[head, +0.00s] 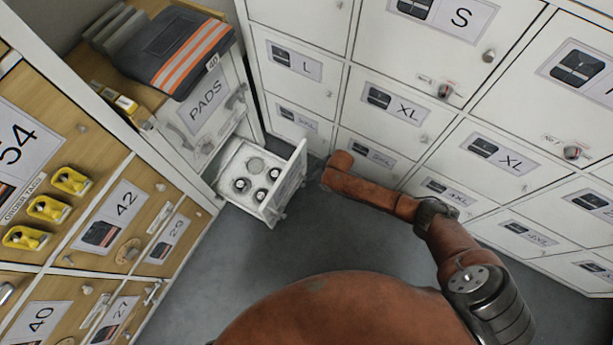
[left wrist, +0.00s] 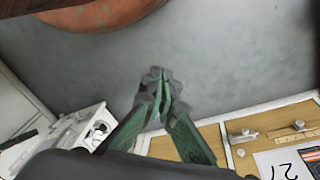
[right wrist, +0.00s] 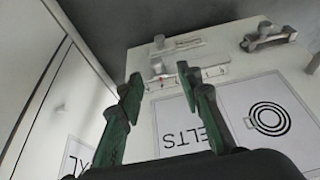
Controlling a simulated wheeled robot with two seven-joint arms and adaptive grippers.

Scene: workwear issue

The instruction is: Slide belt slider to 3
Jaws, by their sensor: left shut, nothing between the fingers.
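The belt slider (right wrist: 157,68) is a small pale knob at the left end of a light scale strip (right wrist: 205,75) with red marks, in the right wrist view. The strip is beside an upside-down label reading "ELTS" (right wrist: 188,133), its first letter hidden by a finger. The scale's numbers are too small to read. My right gripper (right wrist: 159,79) is open, with the knob showing between its fingertips; I see no contact. In the head view its fingers are not clearly visible. My left gripper (left wrist: 158,82) is shut and empty, above the floor in the left wrist view.
Another rail with a knob (right wrist: 160,42) and a grey handle (right wrist: 270,36) are near the strip. In the head view, an open drawer (head: 247,208) with round fittings juts from the PADS cabinet (head: 207,103). White lockers (head: 410,100) stand behind. The grey floor is clear.

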